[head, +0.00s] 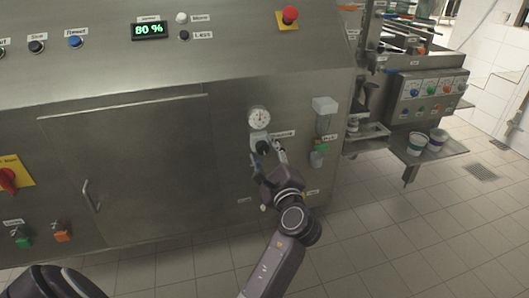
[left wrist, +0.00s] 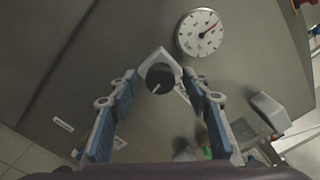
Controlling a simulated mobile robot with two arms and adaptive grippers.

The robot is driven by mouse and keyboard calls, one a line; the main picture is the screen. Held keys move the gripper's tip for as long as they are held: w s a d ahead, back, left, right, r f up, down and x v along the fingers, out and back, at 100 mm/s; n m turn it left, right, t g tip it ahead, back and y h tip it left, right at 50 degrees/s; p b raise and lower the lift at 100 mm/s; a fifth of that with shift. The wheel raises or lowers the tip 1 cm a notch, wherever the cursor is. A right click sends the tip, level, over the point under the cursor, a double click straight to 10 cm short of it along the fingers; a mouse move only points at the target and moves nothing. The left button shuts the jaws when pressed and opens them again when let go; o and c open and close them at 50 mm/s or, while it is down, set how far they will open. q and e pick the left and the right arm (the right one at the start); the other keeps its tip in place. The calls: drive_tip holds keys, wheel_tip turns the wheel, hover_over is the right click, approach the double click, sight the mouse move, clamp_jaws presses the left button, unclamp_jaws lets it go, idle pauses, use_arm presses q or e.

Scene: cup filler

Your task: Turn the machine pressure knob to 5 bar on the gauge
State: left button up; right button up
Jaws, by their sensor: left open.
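The black pressure knob (head: 263,147) sits on a light mount on the steel machine front, just below the round white gauge (head: 259,117). The left wrist view shows the knob (left wrist: 160,78) with a pale pointer line, and the gauge (left wrist: 200,34) with a red needle pointing up and right in the picture. The scale numbers are too small to read. My left gripper (head: 268,158) is at the knob. Its fingers (left wrist: 160,88) are open, one on each side of the knob, with gaps visible. My right gripper is not in view.
A green display (head: 149,30) reads 80 %. A red stop button (head: 289,14) is above. Cups (head: 418,143) stand on a shelf at right. Tiled floor lies below.

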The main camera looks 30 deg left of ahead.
use_arm(q)
wheel_tip(320, 180, up, 10)
idle(0.5)
